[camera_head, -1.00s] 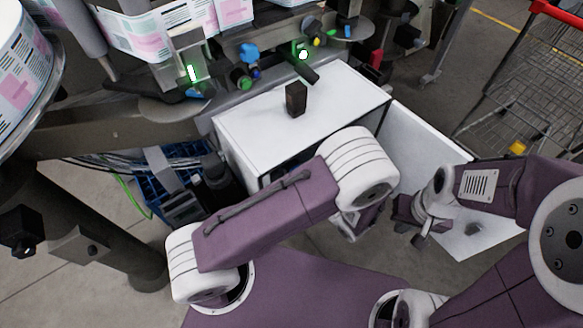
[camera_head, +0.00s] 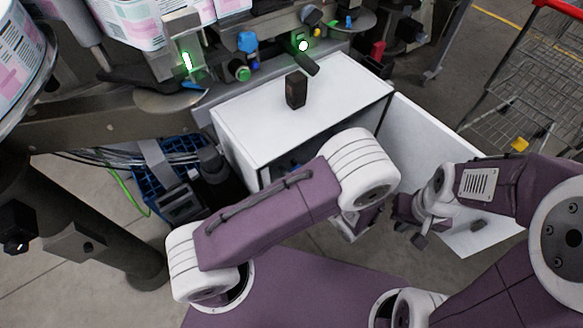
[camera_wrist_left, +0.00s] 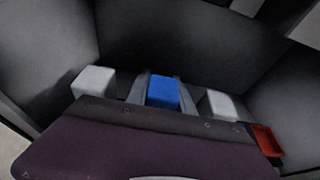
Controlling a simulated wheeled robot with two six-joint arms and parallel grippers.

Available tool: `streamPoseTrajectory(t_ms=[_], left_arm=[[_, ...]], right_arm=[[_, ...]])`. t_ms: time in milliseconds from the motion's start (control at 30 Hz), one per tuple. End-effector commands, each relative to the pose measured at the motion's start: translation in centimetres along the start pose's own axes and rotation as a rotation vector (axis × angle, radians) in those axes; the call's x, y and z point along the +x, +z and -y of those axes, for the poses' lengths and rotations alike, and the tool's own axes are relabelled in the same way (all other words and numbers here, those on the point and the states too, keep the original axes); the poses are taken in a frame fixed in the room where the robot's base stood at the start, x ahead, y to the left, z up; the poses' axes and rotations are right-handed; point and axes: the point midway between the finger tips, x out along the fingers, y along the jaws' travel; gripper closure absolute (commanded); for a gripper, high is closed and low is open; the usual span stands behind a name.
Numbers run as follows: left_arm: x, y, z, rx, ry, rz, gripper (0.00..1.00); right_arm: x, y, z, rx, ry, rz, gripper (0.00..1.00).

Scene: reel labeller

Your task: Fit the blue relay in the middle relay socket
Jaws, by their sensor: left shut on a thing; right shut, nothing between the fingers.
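The blue relay (camera_wrist_left: 163,92) shows in the left wrist view between the two grey fingers of my left gripper (camera_wrist_left: 164,90), which is shut on it. A pale block (camera_wrist_left: 92,81) stands to its left and another pale block (camera_wrist_left: 217,105) to its right, in one row inside a dark-walled cabinet. The middle relay socket is hidden, so I cannot tell whether the relay touches it. In the head view my left gripper is hidden behind its own arm, at the front of the white cabinet (camera_head: 240,137). My right gripper (camera_head: 420,222) is shut and empty near the cabinet door.
The white cabinet door (camera_head: 425,135) stands open to the right. A dark block (camera_head: 296,91) stands on the cabinet top. A red part (camera_wrist_left: 266,140) sits at the right inside the cabinet. The labelling machine is behind; a wire cart (camera_head: 520,100) is at the far right.

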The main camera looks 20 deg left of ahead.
Motion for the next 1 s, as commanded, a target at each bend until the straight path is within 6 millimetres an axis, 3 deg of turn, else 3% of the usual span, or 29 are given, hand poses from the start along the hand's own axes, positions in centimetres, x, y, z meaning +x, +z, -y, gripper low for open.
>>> streamPoseTrajectory(t_ms=[100, 133, 200, 567, 800, 1000], left_arm=[[0.0, 0.1, 0.0, 0.000, 0.000, 0.000, 1.00], [0.0, 0.1, 0.0, 0.000, 0.000, 0.000, 0.63], [0.0, 0.1, 0.0, 0.000, 0.000, 0.000, 0.46], [-0.6, 0.1, 0.1, 0.000, -0.002, 0.000, 0.46], [-5.7, 0.2, 0.1, -0.001, -0.007, 0.000, 0.46], [-8.7, 0.1, 0.1, -0.001, -0.002, 0.000, 0.46]], right_arm=[[0.0, 0.0, 0.0, 0.000, 0.000, 0.000, 1.00], [0.0, 0.0, 0.0, 0.000, 0.000, 0.000, 1.00], [0.0, 0.0, 0.0, 0.000, 0.000, 0.000, 1.00], [-0.2, 0.0, 0.0, 0.000, 0.000, 0.000, 1.00], [-1.3, -0.1, 0.0, 0.000, 0.000, 0.000, 1.00], [-1.7, -0.2, 0.0, 0.000, 0.000, 0.000, 1.00]])
